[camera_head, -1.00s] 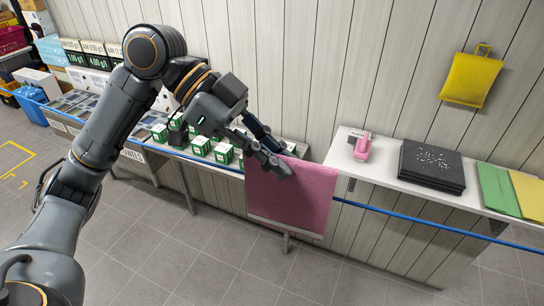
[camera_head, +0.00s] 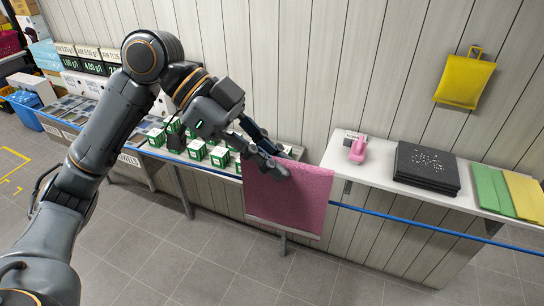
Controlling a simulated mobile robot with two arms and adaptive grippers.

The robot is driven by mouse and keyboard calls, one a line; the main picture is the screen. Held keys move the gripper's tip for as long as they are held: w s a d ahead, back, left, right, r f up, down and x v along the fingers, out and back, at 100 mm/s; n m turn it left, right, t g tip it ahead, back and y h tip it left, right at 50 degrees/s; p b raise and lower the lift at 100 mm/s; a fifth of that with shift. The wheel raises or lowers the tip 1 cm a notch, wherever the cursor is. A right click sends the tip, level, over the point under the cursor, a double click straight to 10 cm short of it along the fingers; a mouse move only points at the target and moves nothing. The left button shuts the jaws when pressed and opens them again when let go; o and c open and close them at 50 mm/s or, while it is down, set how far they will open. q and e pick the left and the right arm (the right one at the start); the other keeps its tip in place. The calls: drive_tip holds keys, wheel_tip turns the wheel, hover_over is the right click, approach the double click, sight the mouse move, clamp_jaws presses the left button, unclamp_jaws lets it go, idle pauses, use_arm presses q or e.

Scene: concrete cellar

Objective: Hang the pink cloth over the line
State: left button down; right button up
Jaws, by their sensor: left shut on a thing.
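The pink cloth (camera_head: 288,203) hangs down in front of the blue line (camera_head: 400,219), hiding the stretch of line behind it. My left gripper (camera_head: 277,163) is at the cloth's top edge, left of its middle, shut on it. I cannot tell whether any of the cloth lies over the far side of the line. The blue line runs across the view, showing left and right of the cloth. My right gripper is not in view.
A white shelf (camera_head: 372,178) at right holds a pink object (camera_head: 358,150), a black stack (camera_head: 427,168) and green and yellow folded cloths (camera_head: 490,190). A yellow pouch (camera_head: 464,80) hangs on the wall. Green-and-white boxes (camera_head: 220,157) stand on the left bench. The floor in front is clear.

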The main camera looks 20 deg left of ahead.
sight(272, 186)
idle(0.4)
use_arm(q)
drive_tip(key=shift+f+b, duration=2)
drive_tip(key=shift+f, duration=0.8)
drive_tip(key=c, duration=1.3)
unclamp_jaws()
drive_tip(key=shift+a+r, duration=0.1)
drive_tip(key=v, duration=1.2)
